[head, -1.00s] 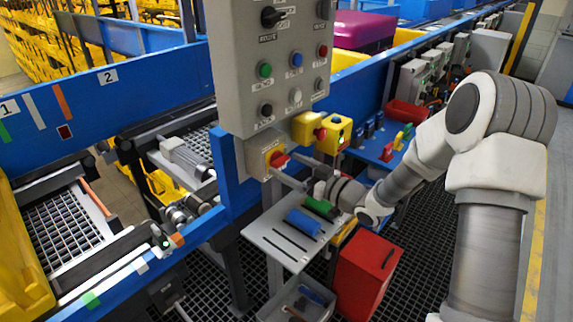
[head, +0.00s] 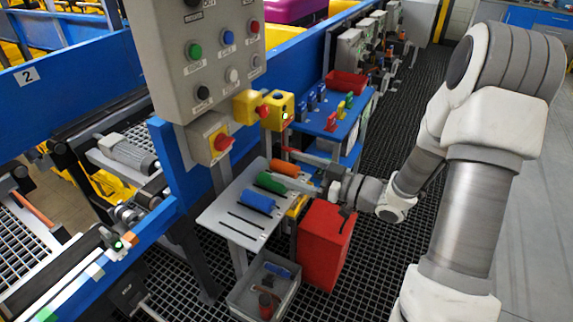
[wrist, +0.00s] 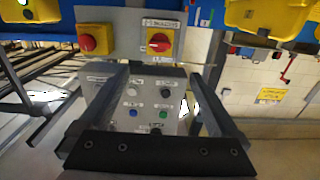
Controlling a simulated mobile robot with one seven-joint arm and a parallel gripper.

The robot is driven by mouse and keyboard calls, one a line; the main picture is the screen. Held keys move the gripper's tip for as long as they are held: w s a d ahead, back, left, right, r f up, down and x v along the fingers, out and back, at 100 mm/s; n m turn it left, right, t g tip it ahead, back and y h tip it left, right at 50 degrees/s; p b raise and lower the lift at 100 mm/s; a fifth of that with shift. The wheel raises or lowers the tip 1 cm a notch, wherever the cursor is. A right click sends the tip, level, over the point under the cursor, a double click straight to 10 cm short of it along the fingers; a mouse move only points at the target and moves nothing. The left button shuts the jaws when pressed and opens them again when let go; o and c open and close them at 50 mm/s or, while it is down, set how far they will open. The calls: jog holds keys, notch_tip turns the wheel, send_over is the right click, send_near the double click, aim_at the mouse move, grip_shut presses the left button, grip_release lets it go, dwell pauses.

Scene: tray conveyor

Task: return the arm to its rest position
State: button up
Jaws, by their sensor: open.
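My arm reaches in from the right, bent at the elbow. In the wrist view both dark fingers of my gripper (wrist: 158,76) stand wide apart with nothing between them. Beyond the fingers is the grey control panel (wrist: 178,88), seen upside down. It is also at the upper left in the head view (head: 178,65).
The grey shelf (head: 218,217) holds blue (head: 257,201), green (head: 271,182) and orange (head: 285,168) cylinders. Below stand a red box (head: 322,245) and a grey bin (head: 243,303). A blue rack (head: 313,125) is behind. Dark grating is open between the rack and my arm.

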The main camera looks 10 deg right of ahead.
dwell(0.3)
jog(key=w+d+r+m+t+h+p, duration=0.25)
jog(key=w+d+r+h, duration=0.3)
jog(key=r+h, duration=0.35)
jog(key=s+d+r+m+g+h+p, duration=0.2)
jog(key=s+d+r+m+h, duration=0.2)
jog(key=s+d+r+h, duration=0.25)
jog(key=s+a+m+g, duration=0.2)
jog(key=s+a+g, duration=0.1)
jog(key=s, duration=0.8)
jog(key=s+a+m+g+y, duration=0.1)
jog(key=s+a+g, duration=0.2)
jog(key=s, duration=0.8)
jog(key=a, duration=0.2)
jog(key=shift+a+r+m+p, duration=0.3)
jog(key=shift+a+m+p, duration=0.05)
jog(key=shift+a, duration=0.05)
